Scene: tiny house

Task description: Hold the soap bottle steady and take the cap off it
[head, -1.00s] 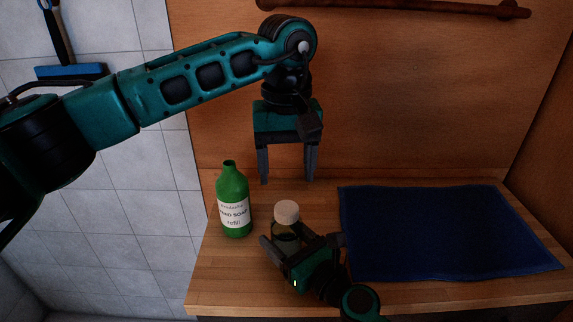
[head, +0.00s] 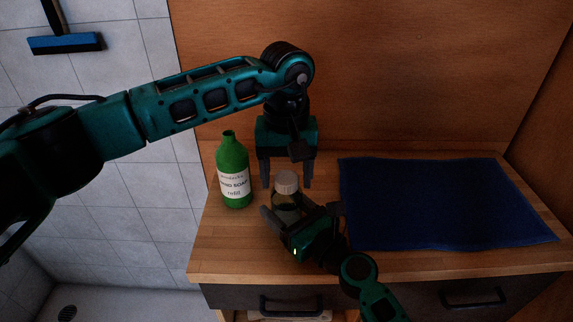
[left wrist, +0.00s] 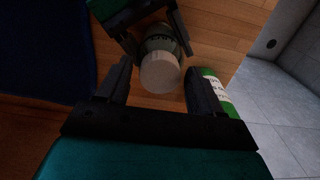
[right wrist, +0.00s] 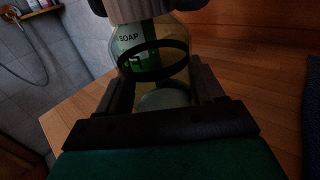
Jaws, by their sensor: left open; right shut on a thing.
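The soap bottle (head: 286,209) is a small clear bottle with a pale round cap (head: 286,180), upright on the wooden counter. My right gripper (head: 300,209) is shut on its body from the front. The right wrist view shows the bottle's SOAP label (right wrist: 140,40) and, at the top edge, part of the cap (right wrist: 138,10). My left gripper (head: 287,186) is open and points down, with its fingers around cap height. In the left wrist view the cap (left wrist: 160,73) shows between and just beyond the open fingertips; I cannot tell whether they touch it.
A green hand soap refill bottle (head: 234,185) stands close to the left of the soap bottle and left gripper. A dark blue mat (head: 440,205) covers the counter's right side. The wooden counter (head: 225,250) has a drawer front below. A wooden wall stands behind.

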